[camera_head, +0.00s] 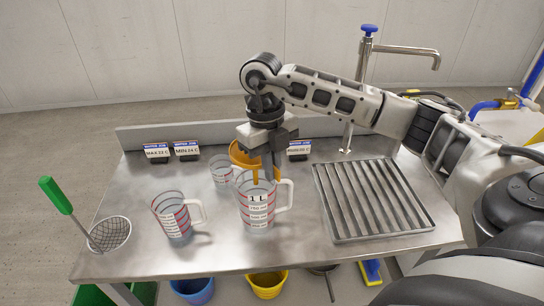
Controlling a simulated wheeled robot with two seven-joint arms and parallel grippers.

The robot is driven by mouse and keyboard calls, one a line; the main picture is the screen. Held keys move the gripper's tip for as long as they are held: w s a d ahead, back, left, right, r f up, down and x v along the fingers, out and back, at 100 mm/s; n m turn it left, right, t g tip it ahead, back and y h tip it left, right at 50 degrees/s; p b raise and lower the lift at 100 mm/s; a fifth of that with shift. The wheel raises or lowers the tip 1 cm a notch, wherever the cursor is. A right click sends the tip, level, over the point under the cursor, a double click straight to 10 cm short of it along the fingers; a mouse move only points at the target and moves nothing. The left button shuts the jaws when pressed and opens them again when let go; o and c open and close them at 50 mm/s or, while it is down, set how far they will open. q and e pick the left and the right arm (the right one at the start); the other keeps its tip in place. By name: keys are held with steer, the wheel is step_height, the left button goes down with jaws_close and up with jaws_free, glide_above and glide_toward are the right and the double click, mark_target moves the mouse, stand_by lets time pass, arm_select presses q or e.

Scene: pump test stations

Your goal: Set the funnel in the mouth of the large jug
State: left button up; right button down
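The large clear jug (259,208), marked 1 L, stands upright at the middle of the steel table with its handle to the right. The orange funnel (240,154) shows at and above the jug's mouth, its bowl a little left of the mouth's middle. An orange narrow part shows at the mouth; whether it is inside or behind the rim is hard to tell. My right gripper (269,163) points down over the jug, its fingers at the funnel's right side, and appears shut on it. The gripper partly hides the funnel. My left gripper is out of view.
A smaller jug (174,217) stands left of the large one, and a clear beaker (222,172) stands behind. A green-handled strainer (108,234) lies at the left edge. A ribbed drain tray (373,200) fills the right. A tap (365,70) and small label signs (187,150) stand at the back.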

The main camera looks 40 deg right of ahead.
steer(key=shift+f, duration=0.75)
arm_select(q)
steer(key=b, duration=0.1)
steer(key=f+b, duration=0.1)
steer(key=b, duration=0.1)
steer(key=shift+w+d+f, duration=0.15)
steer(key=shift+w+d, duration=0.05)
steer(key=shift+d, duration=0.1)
arm_select(e)
step_height(320, 180, down, 5)
steer(key=shift+f, duration=0.1)
steer(key=c, duration=1.1)
jaws_free()
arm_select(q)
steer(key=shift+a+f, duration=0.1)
arm_select(e)
steer(key=shift+o, duration=0.2)
